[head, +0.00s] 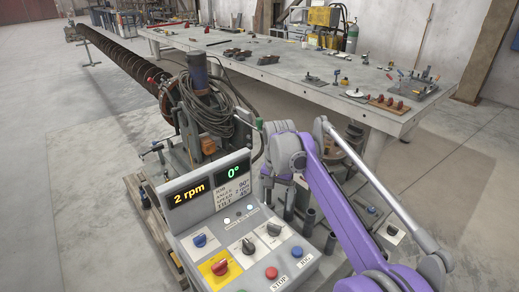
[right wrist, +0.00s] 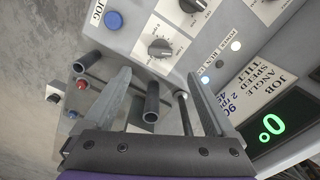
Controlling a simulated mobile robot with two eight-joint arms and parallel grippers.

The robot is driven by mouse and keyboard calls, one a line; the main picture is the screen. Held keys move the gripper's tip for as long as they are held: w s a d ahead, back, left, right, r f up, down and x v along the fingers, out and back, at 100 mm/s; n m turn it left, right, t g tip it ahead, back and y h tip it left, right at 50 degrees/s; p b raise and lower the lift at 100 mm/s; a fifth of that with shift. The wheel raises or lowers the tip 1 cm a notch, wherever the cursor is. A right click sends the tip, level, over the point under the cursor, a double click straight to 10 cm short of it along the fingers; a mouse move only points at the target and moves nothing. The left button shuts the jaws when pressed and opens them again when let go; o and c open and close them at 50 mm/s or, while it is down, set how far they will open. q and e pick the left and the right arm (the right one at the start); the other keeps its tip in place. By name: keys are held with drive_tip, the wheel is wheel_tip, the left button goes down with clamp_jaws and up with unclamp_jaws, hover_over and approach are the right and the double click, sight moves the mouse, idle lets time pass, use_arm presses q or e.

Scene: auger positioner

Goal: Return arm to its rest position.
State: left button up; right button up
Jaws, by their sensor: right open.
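My right arm (head: 335,205), purple and grey, reaches in from the lower right in the head view. Its right gripper (head: 283,188) points down just past the right edge of the control panel (head: 237,165). In the right wrist view the gripper (right wrist: 160,100) is open, its two grey fingers spread apart with nothing clamped. A dark-topped post (right wrist: 152,103) shows between the fingers; I cannot tell how far below them it is. The panel's displays read 2 rpm and 0°. My left gripper is not in view.
The panel carries a red knob (head: 219,266), black knobs, and a red button (head: 271,272) close to my arm. A long auger (head: 120,57) runs to the back left. A workbench (head: 290,65) with tools stands behind. Floor at left is clear.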

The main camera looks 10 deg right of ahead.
drive_tip(key=s+d+n+t, duration=0.3)
drive_tip(key=s+d, duration=0.1)
drive_tip(key=s, duration=1.1)
drive_tip(key=s+d+f+n+t, duration=0.1)
drive_tip(key=s+f, duration=0.4)
drive_tip(key=s, duration=0.2)
drive_tip(key=s+d+f+n+t, duration=0.1)
drive_tip(key=s+f, duration=0.4)
drive_tip(key=s, duration=0.3)
drive_tip(key=shift+s+d+f+n, duration=0.15)
drive_tip(key=shift+d+f+n, duration=0.1)
drive_tip(key=shift+f+n, duration=0.15)
